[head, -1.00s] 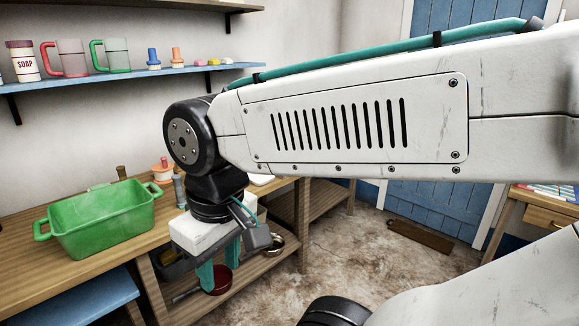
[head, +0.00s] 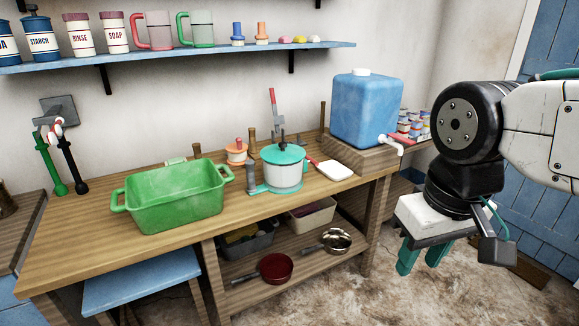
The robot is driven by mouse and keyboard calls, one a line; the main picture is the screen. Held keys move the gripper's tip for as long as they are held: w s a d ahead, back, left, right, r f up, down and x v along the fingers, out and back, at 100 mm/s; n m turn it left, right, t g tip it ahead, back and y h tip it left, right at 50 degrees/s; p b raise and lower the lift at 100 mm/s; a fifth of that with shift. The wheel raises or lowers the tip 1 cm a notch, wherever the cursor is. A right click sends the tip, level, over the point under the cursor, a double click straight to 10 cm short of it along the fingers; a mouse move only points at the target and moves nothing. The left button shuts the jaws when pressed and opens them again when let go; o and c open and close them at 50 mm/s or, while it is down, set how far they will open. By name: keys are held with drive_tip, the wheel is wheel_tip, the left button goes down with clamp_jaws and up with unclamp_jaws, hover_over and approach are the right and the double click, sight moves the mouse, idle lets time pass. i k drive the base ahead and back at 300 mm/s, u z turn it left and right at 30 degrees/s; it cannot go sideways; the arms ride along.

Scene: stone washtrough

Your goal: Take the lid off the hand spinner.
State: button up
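The hand spinner (head: 282,174) stands on the wooden bench in the head view, right of the green tub. It has a pale body on a teal base. Its teal lid (head: 283,154) is on top, with a dark knob at the centre. My gripper (head: 424,258) hangs at the right, pointing down, in front of the bench and well apart from the spinner. Its two teal fingers stand apart with nothing visible between them. The fingertips show clear of any object.
A green tub (head: 175,203) stands left of the spinner. A white board (head: 334,170) lies right of it, near a blue water container (head: 366,108) with a tap. Pans (head: 276,267) sit on the lower shelf. A blue wall shelf (head: 180,58) runs above the bench.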

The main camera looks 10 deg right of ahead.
sight(282, 153)
drive_tip(key=u, duration=0.3)
drive_tip(key=i, duration=1.2)
drive_tip(key=z, duration=0.6)
drive_tip(key=i, duration=0.4)
drive_tip(key=z, duration=0.3)
